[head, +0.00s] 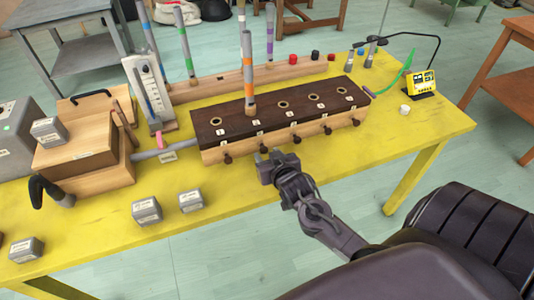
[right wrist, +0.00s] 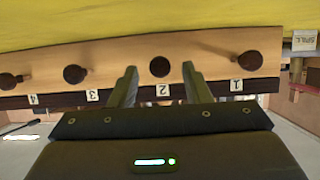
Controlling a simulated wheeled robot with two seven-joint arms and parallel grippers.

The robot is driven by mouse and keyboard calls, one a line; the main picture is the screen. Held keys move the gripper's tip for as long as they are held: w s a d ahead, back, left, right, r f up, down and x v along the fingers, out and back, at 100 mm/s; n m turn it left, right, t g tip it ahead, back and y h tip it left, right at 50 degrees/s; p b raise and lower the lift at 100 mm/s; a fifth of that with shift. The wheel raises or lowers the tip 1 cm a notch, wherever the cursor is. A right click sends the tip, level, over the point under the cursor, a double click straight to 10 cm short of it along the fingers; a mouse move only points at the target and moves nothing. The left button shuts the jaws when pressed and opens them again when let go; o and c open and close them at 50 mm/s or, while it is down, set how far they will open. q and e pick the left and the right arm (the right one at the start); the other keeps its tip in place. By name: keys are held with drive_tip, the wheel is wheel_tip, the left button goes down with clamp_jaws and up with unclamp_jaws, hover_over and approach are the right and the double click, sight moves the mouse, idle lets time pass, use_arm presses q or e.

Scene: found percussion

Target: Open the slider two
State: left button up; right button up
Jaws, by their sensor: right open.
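The long wooden box (head: 285,137) with a dark brown top stands on the yellow table. Its front has a row of dark round knobs with number labels. Knob two (right wrist: 160,67) shows in the right wrist view above its label 2, which appears upside down. My right gripper (head: 264,154) is in front of the box at knob two, which it largely hides in the head view. In the right wrist view the open fingers (right wrist: 160,75) stand on either side of knob two, apart from it. My left gripper is not in view.
Knob one (right wrist: 249,60) and knob three (right wrist: 75,74) flank knob two. Small grey blocks (head: 147,211) lie on the table at front left. A grey rod (head: 165,147) joins the box's left end. Colour-banded tubes (head: 248,75) rise above and behind it. The front right table is clear.

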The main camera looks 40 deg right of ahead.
drive_tip(key=shift+w+d+f, duration=0.15)
drive_tip(key=shift+w, duration=0.3)
drive_tip(key=shift+c, duration=0.3)
clamp_jaws()
drive_tip(key=shift+s+p, duration=0.55)
drive_tip(key=shift+p, duration=0.05)
drive_tip(key=shift+s+a+p, duration=0.35)
drive_tip(key=shift+s+p, duration=0.25)
drive_tip(key=shift+s, duration=0.3)
drive_tip(key=shift+o, duration=0.3)
unclamp_jaws()
